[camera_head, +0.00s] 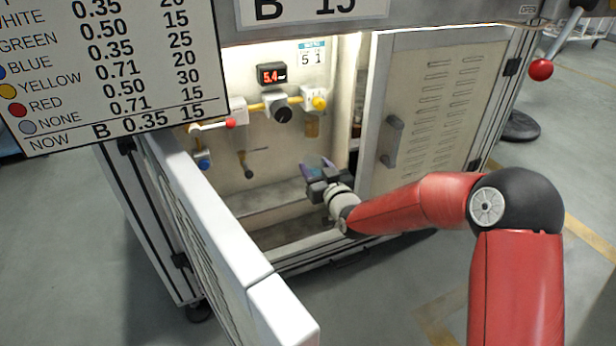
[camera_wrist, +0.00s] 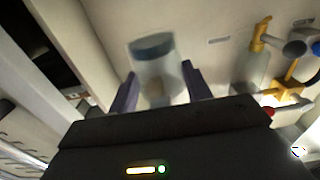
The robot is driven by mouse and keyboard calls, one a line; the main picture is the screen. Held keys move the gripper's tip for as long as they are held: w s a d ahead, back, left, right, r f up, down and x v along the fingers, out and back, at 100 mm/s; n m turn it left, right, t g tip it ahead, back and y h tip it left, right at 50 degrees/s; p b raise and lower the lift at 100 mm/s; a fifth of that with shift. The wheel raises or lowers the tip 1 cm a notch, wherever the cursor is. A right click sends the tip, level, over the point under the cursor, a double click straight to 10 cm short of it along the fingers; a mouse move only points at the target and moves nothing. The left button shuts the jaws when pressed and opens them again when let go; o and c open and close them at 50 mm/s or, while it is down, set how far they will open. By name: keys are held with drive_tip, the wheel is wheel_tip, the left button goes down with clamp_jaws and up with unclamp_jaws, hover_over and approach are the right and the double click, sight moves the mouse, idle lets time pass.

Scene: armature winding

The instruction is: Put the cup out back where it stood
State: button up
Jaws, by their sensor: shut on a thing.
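The cup (camera_wrist: 155,68) is clear with a dark band at its far end in the wrist view. It sits between the two fingers of my gripper (camera_wrist: 157,88), which is shut on it. In the head view my gripper (camera_head: 318,178) is inside the open cabinet (camera_head: 240,165), near its right side and above the lower ledge (camera_head: 270,195). There the cup is small and mostly hidden by the fingers. I cannot tell if it touches anything besides the fingers.
A small lever (camera_head: 247,165) sticks out at left. The open white door (camera_head: 215,235) stands at front left; a vented door (camera_head: 430,110) is at right.

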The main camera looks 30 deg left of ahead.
sight(310, 160)
drive_tip(key=x, duration=0.5)
drive_tip(key=shift+w+a, duration=0.2)
drive_tip(key=shift+a, duration=0.1)
wheel_tip(310, 160, down, 3)
drive_tip(key=shift+s+d+r, duration=0.1)
drive_tip(key=shift+d+r, duration=0.05)
drive_tip(key=shift+r, duration=0.05)
wheel_tip(310, 160, down, 4)
drive_tip(key=shift+f, duration=0.15)
drive_tip(key=shift+f+b, duration=0.25)
drive_tip(key=shift+b, duration=0.25)
drive_tip(key=o, duration=1)
drive_tip(key=shift+r, duration=0.1)
drive_tip(key=shift+o, duration=0.2)
drive_tip(key=shift+r, duration=0.1)
